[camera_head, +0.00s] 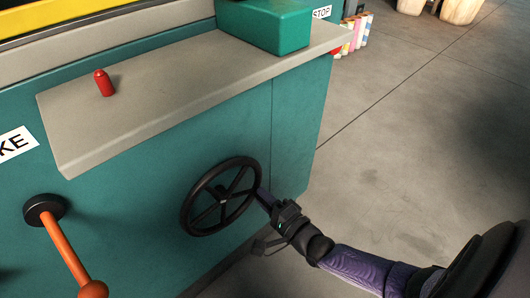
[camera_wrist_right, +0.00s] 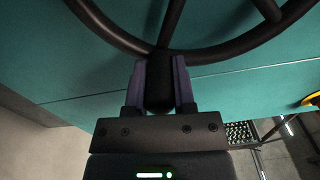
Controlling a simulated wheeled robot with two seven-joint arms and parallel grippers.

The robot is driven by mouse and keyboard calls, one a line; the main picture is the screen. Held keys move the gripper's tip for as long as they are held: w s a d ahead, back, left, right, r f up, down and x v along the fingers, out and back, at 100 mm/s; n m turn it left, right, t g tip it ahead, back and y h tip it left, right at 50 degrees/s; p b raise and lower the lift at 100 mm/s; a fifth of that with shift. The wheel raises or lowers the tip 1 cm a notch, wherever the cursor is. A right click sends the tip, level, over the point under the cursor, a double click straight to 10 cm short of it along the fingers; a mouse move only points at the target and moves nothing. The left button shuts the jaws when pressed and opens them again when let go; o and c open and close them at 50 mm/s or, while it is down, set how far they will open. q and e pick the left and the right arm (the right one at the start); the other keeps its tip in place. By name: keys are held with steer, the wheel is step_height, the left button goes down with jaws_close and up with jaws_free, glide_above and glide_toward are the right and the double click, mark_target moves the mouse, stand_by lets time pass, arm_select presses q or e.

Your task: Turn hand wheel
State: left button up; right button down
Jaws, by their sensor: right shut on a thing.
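The black hand wheel (camera_head: 221,193) is mounted on the front of the teal machine cabinet, with spokes running from its hub to a round rim. My right gripper (camera_head: 263,195) is at the right side of the rim, its arm coming in from the lower right. In the right wrist view the wheel's rim (camera_wrist_right: 228,50) crosses the top. The two purple fingers of my right gripper (camera_wrist_right: 160,82) are shut on a short black part at the rim, one on each side. The far side of the grip is hidden. My left gripper is not in view.
An orange lever (camera_head: 64,250) on a black mount is left of the wheel. A grey ledge (camera_head: 190,90) with a red knob (camera_head: 104,83) and a green box (camera_head: 265,25) juts out above the wheel. Open concrete floor (camera_head: 400,130) lies to the right.

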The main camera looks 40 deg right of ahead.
steer(key=c, duration=0.6)
jaws_free()
steer(key=shift+c, duration=0.2)
steer(key=shift+o, duration=0.9)
arm_select(q)
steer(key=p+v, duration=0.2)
steer(key=p, duration=0.1)
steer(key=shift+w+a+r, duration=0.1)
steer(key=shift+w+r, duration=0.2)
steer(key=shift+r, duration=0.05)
arm_select(e)
steer(key=s, duration=1)
steer(key=shift+d, duration=0.35)
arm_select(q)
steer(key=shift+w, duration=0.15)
